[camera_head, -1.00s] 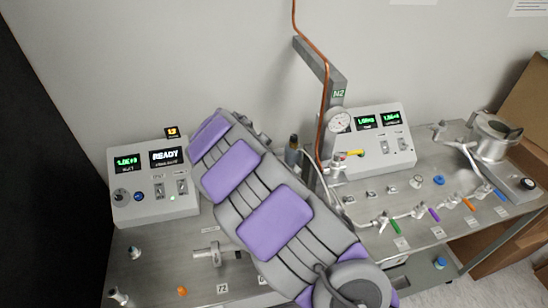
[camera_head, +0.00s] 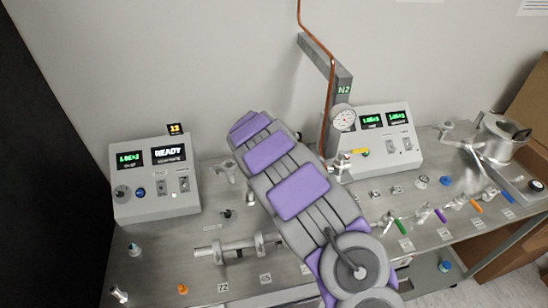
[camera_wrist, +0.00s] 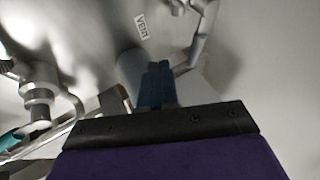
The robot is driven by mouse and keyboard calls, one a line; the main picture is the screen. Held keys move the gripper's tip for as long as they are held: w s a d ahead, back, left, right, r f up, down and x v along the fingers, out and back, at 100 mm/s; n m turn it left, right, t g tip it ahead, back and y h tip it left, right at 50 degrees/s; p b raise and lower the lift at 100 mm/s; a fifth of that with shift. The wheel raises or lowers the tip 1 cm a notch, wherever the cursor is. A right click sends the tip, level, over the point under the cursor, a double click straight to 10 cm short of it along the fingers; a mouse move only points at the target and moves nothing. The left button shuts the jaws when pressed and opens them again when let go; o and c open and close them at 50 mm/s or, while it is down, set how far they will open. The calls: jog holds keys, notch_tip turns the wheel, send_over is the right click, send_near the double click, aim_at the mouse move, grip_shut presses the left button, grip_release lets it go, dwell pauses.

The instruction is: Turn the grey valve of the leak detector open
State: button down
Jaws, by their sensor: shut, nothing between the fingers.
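The box with the READY display (camera_head: 155,181), apparently the leak detector, stands on the left of the steel bench in the head view. A pale metal fitting (camera_head: 226,171) and a small dark knob (camera_head: 226,213) stand to its right; I cannot tell whether either is the grey valve. My gripper (camera_wrist: 156,82) is shut and empty in the wrist view, its dark fingers pressed together. A blurred grey cylinder (camera_wrist: 128,66) shows right behind the fingertips; contact cannot be judged. In the head view my arm hides the gripper.
A VENT label (camera_wrist: 142,25) and a metal fitting with a teal handle (camera_wrist: 14,138) show in the wrist view. A second display box (camera_head: 385,140), gauge (camera_head: 343,118) and copper pipe (camera_head: 332,70) stand behind the arm. Coloured-handle valves (camera_head: 440,215) line the right side.

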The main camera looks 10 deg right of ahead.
jog(key=shift+w+d+f, duration=0.1)
jog(key=shift+w+d, duration=0.05)
jog(key=shift+w, duration=0.7)
jog(key=shift+w+d+f, duration=0.1)
jog(key=shift+w, duration=0.75)
jog(key=shift+w+d+f+n+b, duration=0.25)
jog(key=shift+w+n+b, duration=0.35)
jog(key=shift+b, duration=0.65)
jog(key=shift+r+t+y+b, duration=0.2)
jog(key=shift+t+y+b, duration=0.1)
jog(key=shift+b, duration=0.4)
jog(key=shift+w+r, duration=0.1)
jog(key=shift+r, duration=0.15)
jog(key=shift+a+f+b, duration=0.1)
jog(key=shift+a+b, duration=0.1)
jog(key=shift+b, duration=0.65)
jog(key=shift+s, duration=0.35)
